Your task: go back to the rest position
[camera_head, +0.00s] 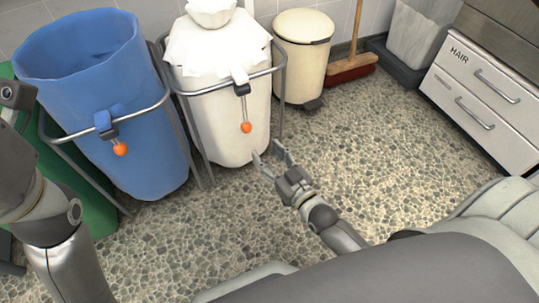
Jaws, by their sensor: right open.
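My right gripper (267,151) is open and empty, its two fingers pointing up the picture over the speckled floor. It appears in front of the white bag bin, near the bin's lower right side; I cannot tell the exact gap. My left arm comes in at the left edge, in front of the green bin, and its gripper does not show.
A blue bag bin (125,115) and a white bag bin (225,115) stand in metal frames at left. A green bin (98,212) is partly hidden. A cream pedal bin (303,62), a red broom (350,70) and drawers (470,85) stand behind. Middle floor is clear.

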